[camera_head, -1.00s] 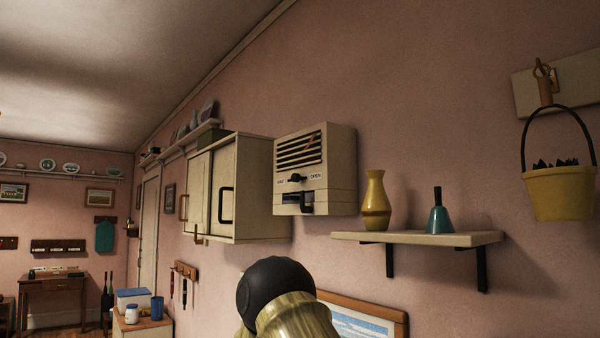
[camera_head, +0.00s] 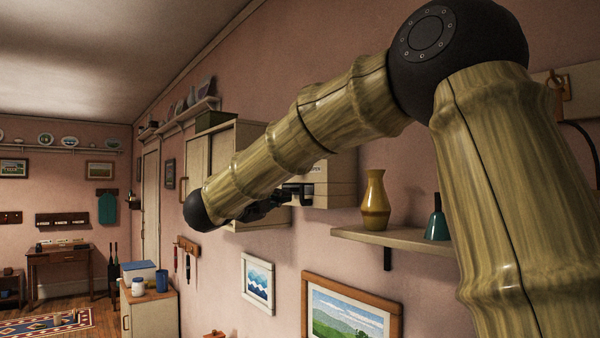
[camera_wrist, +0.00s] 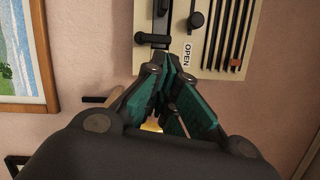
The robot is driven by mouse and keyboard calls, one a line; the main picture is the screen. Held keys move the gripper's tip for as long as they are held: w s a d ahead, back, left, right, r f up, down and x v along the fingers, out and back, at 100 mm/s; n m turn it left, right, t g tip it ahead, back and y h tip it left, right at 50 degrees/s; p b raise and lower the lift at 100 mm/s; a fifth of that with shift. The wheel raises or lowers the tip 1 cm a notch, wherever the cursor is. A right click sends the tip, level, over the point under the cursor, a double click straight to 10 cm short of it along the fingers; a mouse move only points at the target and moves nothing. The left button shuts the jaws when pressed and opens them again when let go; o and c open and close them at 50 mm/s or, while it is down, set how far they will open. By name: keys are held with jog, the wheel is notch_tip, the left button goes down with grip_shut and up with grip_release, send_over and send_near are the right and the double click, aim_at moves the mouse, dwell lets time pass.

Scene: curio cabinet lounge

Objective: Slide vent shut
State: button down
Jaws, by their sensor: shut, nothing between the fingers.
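The vent is a cream wall box (camera_head: 335,193), mostly hidden behind my arm in the head view. In the wrist view its front (camera_wrist: 206,62) appears sideways, with dark slats, an OPEN label (camera_wrist: 187,55) and a black slider knob (camera_wrist: 195,19). The knob is some way above the label there; the shut end is out of frame. A black fitting (camera_wrist: 151,40) sits in a slot beside it. My gripper (camera_wrist: 164,72), with teal finger pads, is shut and empty. Its tips appear just below the black fitting; contact cannot be told. It also shows in the head view (camera_head: 270,206).
A cream cabinet (camera_head: 225,150) hangs left of the vent. A shelf (camera_head: 400,240) to the right carries a yellow vase (camera_head: 375,200) and a teal bell (camera_head: 437,222). Framed pictures (camera_head: 352,312) hang below. Open room lies at the left.

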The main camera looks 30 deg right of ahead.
jog(key=shift+m+g, duration=0.5)
jog(key=shift+m, duration=0.4)
jog(key=r, duration=0.1)
jog(key=s+r, duration=0.2)
jog(key=r, duration=0.1)
jog(key=shift+d, duration=0.25)
jog(key=shift+d, duration=0.1)
jog(key=p+x, duration=0.3)
jog(key=x, duration=0.2)
jog(key=p+x, duration=0.3)
jog(key=x, duration=0.2)
jog(key=shift+r+p, duration=0.25)
jog(key=shift+p, duration=0.05)
jog(key=shift+w+r+p, duration=0.2)
jog(key=shift+w+p, duration=0.5)
jog(key=shift+w, duration=0.2)
jog(key=shift+w+r+p, duration=0.2)
jog(key=shift+w+p, duration=0.5)
jog(key=shift+w, duration=0.3)
jog(key=shift+w+a+f, duration=0.1)
jog(key=shift+w+a, duration=0.05)
jog(key=shift+a, duration=0.2)
